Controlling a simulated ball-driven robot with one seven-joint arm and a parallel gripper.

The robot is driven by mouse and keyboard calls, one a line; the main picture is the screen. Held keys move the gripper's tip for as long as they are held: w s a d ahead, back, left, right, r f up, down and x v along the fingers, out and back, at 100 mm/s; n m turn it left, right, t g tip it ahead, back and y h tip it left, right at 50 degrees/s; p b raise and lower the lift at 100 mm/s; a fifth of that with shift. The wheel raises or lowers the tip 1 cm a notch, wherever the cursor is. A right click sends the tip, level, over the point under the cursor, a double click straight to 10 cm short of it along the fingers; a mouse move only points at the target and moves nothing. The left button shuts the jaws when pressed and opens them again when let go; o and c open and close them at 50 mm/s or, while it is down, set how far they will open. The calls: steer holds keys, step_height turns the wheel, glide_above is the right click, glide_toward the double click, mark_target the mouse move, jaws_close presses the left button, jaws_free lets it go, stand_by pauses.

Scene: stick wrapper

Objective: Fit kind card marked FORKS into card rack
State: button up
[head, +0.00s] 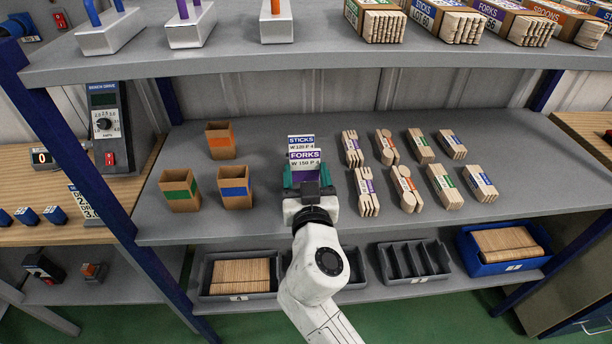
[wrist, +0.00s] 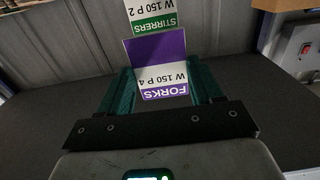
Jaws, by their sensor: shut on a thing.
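The FORKS card (head: 304,160), white and purple, is held upright between the teal fingers of my gripper (head: 306,178), above the middle shelf. In the wrist view the FORKS card (wrist: 158,62) shows upside down between the fingers of my gripper (wrist: 165,85). In the wrist view a green and white card (wrist: 152,14) marked STIRRERS is beyond the held one. I cannot make out the card rack itself; the cards and gripper may hide it.
Brown boxes with orange (head: 221,140), green (head: 180,190) and blue (head: 235,187) labels stand left of my gripper. The upper shelf (head: 330,55) overhangs behind. Bare shelf lies between boxes and gripper.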

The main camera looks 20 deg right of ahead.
steer(key=shift+f+b, duration=2.8)
steer(key=shift+b, duration=0.15)
steer(key=shift+b, duration=0.95)
steer(key=shift+f+b, duration=1.95)
steer(key=shift+b, duration=0.4)
steer(key=o, duration=1.2)
steer(key=b+v, duration=0.1)
steer(key=v, duration=0.9)
steer(key=shift+s, duration=0.4)
